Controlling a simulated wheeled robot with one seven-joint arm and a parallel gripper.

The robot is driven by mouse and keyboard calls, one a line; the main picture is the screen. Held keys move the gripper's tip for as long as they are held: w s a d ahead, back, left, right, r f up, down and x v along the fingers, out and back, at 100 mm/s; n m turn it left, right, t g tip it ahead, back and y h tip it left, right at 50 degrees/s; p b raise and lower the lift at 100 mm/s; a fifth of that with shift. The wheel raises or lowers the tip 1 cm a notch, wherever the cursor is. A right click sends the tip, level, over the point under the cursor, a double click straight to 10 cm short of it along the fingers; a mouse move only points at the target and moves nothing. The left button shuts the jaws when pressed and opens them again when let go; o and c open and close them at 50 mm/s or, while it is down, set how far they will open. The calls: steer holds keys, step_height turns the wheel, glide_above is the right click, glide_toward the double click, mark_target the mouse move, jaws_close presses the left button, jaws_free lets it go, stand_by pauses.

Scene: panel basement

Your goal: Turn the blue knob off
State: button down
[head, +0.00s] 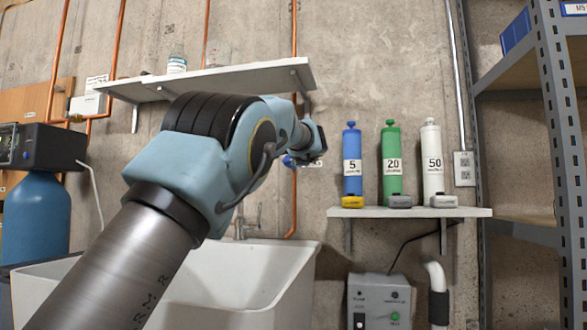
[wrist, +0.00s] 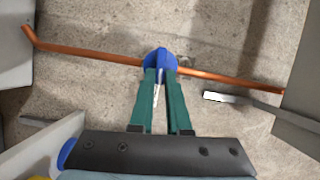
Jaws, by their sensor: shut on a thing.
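The blue knob (wrist: 160,60) sits on a copper pipe (wrist: 220,77) that runs along the concrete wall in the wrist view. My gripper (wrist: 160,74) is at the knob, with its two green fingers closed on it. The fingertips cover part of the knob. In the head view a bit of the blue knob (head: 289,161) shows beside the end of my arm, in front of the vertical copper pipe. My gripper is mostly hidden behind my arm there. A white label is partly visible just right of the knob.
A white wall shelf (head: 215,80) is above my arm, and a white sink (head: 255,275) with a tap is below. To the right, a small shelf (head: 410,212) holds blue, green and white cylinders. A metal rack (head: 557,120) stands at the far right.

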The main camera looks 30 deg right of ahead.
steer(key=shift+f+m+b, duration=0.25)
steer(key=shift+m+b, duration=0.2)
steer(key=shift+m, duration=0.05)
steer(key=shift+r, duration=0.1)
steer(key=c, duration=0.9)
jaws_free()
steer(key=shift+t, duration=0.3)
steer(key=b+v, duration=0.4)
steer(key=v, duration=0.6)
steer(key=shift+s+a, duration=0.15)
steer(key=shift+s, duration=0.2)
